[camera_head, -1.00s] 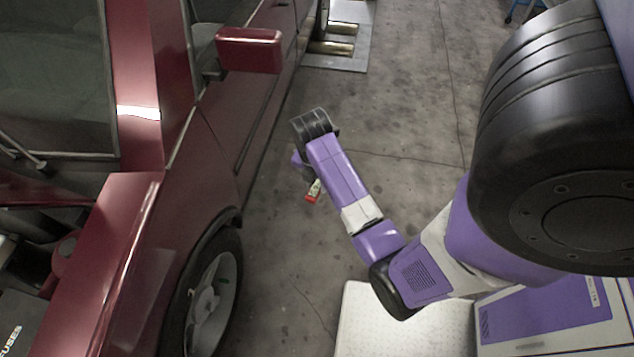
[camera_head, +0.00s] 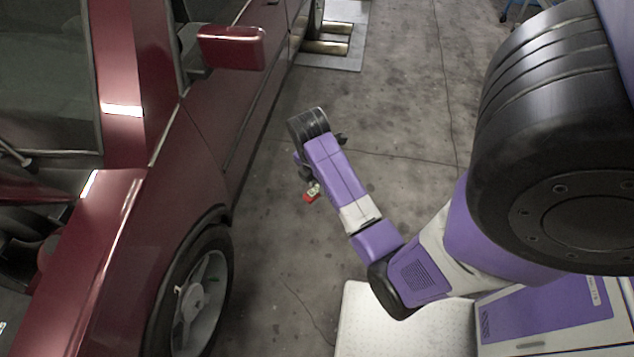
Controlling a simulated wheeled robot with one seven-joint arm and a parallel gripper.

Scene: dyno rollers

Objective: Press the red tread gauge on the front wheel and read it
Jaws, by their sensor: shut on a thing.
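The red tread gauge (camera_head: 311,194) shows as a small red and pale piece at the end of my arm, left of the purple forearm. My gripper (camera_head: 306,177) is shut on it and mostly hidden behind the wrist. The gauge hangs in the air over the floor, apart from the car. The front wheel (camera_head: 200,300) of the dark red car is at lower left, with a black tyre and a silver spoked rim. The gauge is up and to the right of the wheel, with a clear gap between them.
The dark red car (camera_head: 160,190) fills the left side, with its door mirror (camera_head: 231,47) sticking out toward the aisle. Metal rollers (camera_head: 326,47) lie in a floor plate at the top. The concrete floor (camera_head: 270,270) between wheel and arm is clear.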

